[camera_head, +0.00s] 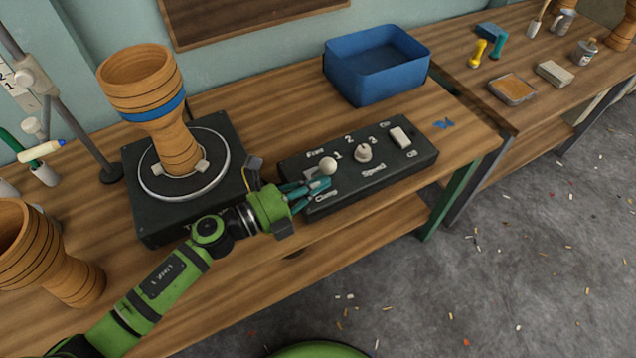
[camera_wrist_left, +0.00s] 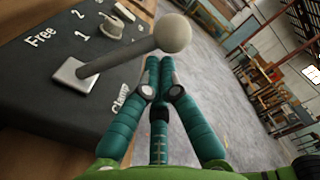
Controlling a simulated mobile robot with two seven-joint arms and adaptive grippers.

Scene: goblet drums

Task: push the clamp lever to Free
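The clamp lever has a pale ball knob (camera_head: 328,166) on a grey rod, on a black control box (camera_head: 398,165). In the left wrist view the lever's knob (camera_wrist_left: 172,33) stands out from a square plate, between the words "Free" and "Clamp". Its exact tilt is hard to judge. My left gripper (camera_head: 324,184) is at the box's front edge, on the "Clamp" side of the knob. In the left wrist view its teal fingers (camera_wrist_left: 160,62) are together and empty, just below the knob; contact cannot be told. My right gripper is not in view.
The box also carries a speed knob (camera_head: 363,152) and a switch (camera_head: 400,137). A goblet drum (camera_head: 143,90) stands on a black turntable (camera_head: 143,210) to the left. A second drum (camera_head: 45,255) is at the far left. A blue bin (camera_head: 376,72) is behind the box.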

